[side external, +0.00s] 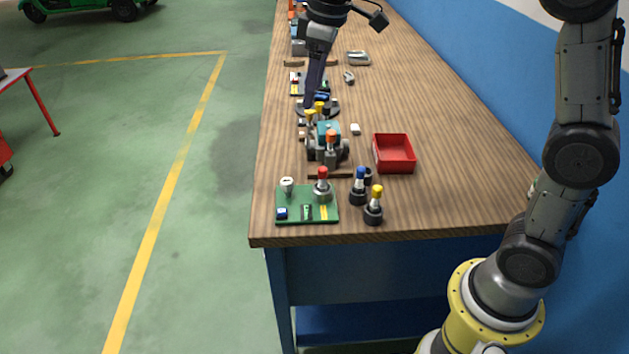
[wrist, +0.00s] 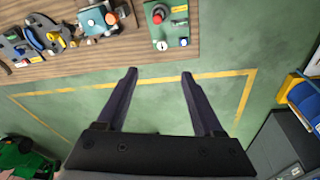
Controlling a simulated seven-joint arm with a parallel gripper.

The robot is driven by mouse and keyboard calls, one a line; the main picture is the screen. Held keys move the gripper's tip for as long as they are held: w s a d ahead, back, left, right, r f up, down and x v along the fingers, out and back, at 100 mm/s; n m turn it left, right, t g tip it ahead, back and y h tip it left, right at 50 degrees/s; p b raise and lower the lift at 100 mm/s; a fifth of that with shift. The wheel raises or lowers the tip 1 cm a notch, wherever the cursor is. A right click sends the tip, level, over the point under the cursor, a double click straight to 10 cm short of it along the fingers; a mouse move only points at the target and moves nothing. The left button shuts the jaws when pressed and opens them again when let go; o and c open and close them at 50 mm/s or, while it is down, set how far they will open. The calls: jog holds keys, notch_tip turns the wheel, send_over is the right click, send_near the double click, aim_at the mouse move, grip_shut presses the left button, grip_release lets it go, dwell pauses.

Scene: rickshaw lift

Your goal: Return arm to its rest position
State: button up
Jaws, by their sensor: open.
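My gripper (side external: 312,100) hangs fingers-down at the left part of the bench in the side view, and a fingertip overlaps a dark round part behind the small vehicle model (side external: 328,143). I cannot tell its height there. In the wrist view my gripper (wrist: 159,73) shows two dark fingers well apart with nothing between them. The fingers point toward the bench edge, with green floor seen between them. My arm reaches in from the right and top of the side view.
The wooden bench (side external: 450,165) holds a green board (side external: 293,216) with knobs, a red tray (side external: 394,166), blue-topped (side external: 360,175) and yellow-topped (side external: 376,192) pieces, and several small parts. The bench's right side is clear. A red-framed table (side external: 42,105) stands at left.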

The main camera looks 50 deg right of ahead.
jog(key=s+d+r+m+t, duration=0.15)
jog(key=s+r, duration=0.25)
jog(key=s, duration=0.7)
jog(key=s+f+m+t, duration=0.1)
jog(key=s+f+m, duration=0.1)
jog(key=s+f, duration=0.3)
jog(key=s+f+m, duration=0.2)
jog(key=s+f, duration=0.3)
jog(key=s, duration=0.5)
jog(key=shift+d+f+t, duration=0.25)
jog(key=shift+d+t, duration=0.1)
jog(key=shift+d, duration=0.1)
